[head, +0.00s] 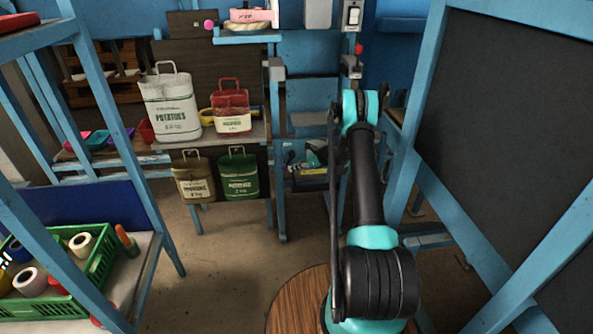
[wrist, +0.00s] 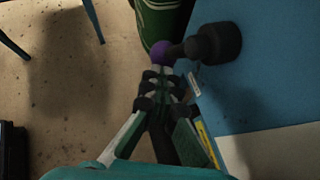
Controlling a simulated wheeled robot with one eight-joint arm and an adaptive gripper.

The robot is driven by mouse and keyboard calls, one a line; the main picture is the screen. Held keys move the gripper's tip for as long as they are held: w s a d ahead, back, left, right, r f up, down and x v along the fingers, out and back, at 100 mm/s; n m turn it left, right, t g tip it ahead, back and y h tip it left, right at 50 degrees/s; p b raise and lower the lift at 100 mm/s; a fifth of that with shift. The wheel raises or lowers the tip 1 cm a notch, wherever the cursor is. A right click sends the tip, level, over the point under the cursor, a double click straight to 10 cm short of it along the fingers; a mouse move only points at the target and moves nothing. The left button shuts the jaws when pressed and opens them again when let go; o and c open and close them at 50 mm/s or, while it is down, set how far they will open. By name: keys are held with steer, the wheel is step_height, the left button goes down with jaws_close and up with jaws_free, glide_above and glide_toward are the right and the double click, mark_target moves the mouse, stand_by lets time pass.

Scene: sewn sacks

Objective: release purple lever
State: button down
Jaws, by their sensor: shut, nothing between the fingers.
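The purple lever shows in the wrist view as a purple ball end (wrist: 160,52) on a short dark arm, joined to a round dark hub (wrist: 218,43) on a blue panel. My gripper (wrist: 163,76) is shut and empty, its fingertips just below the purple ball in the picture. I cannot tell whether the tips touch the ball.
A green sack (wrist: 163,18) is close behind the purple ball; in the head view a green sack (head: 238,175) hangs beside an olive sack (head: 194,178). White (head: 172,108) and red (head: 231,107) sacks stand above. A blackboard (head: 510,110) is at right, a green crate (head: 98,268) at left.

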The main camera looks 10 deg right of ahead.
mark_target(285, 168)
steer(key=shift+a+r, duration=0.2)
steer(key=shift+a, duration=0.65)
steer(key=shift+a+r, duration=0.15)
steer(key=shift+a, duration=0.65)
stand_by(0.5)
steer(key=shift+s+d+f, duration=0.1)
steer(key=shift+d+f, duration=0.2)
steer(key=shift+d, duration=0.05)
steer(key=s+d, duration=0.4)
steer(key=d, duration=0.7)
steer(key=shift+s+d+f, duration=0.25)
steer(key=shift+f, duration=0.2)
